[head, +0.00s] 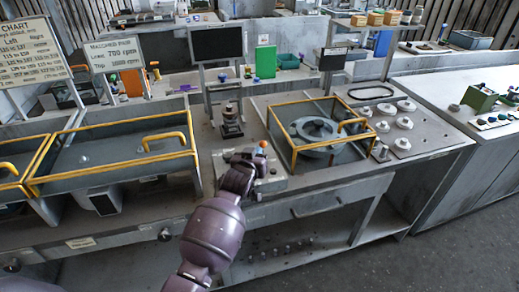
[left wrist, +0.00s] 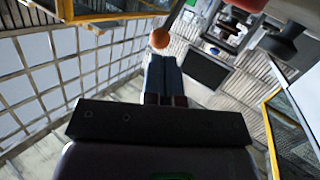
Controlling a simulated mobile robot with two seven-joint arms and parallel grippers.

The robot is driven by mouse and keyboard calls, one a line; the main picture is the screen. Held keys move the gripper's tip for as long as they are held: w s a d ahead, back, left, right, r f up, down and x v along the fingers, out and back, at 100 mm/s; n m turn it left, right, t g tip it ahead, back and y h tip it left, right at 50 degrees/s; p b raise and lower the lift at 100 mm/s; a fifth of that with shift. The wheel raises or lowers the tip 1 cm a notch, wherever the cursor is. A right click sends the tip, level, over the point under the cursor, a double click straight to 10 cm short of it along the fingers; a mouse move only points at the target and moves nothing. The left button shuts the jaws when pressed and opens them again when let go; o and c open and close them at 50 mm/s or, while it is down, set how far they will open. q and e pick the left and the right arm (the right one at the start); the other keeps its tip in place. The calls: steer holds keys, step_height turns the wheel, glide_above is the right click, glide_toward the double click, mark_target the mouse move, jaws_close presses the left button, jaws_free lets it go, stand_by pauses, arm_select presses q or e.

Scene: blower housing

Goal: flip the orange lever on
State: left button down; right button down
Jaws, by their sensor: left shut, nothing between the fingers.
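The orange lever shows as an orange ball (head: 263,144) on top of the grey control box (head: 270,184) on the bench in the head view. In the left wrist view its orange ball (left wrist: 160,39) sits on a thin rod, just beyond my fingertips. My left gripper (left wrist: 165,62) is shut and empty, its dark fingers pressed together. In the head view my purple left arm reaches up to the box and its hand (head: 240,172) hides part of it. I cannot tell whether the fingers touch the lever. My right gripper is out of view.
A yellow-edged case (head: 318,98) around a round housing stands right of the box, and a yellow-railed bin (head: 110,148) stands left. A dark vise-like device (head: 230,122) and a black monitor (head: 217,44) are behind. A reddish-orange part (left wrist: 248,4) shows close at the wrist view's top edge.

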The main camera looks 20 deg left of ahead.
arm_select(q)
steer(key=shift+w+f, duration=0.15)
steer(key=shift+w, duration=0.6)
steer(key=shift+w+f, duration=0.1)
steer(key=shift+w, duration=0.6)
steer(key=shift+w, duration=0.1)
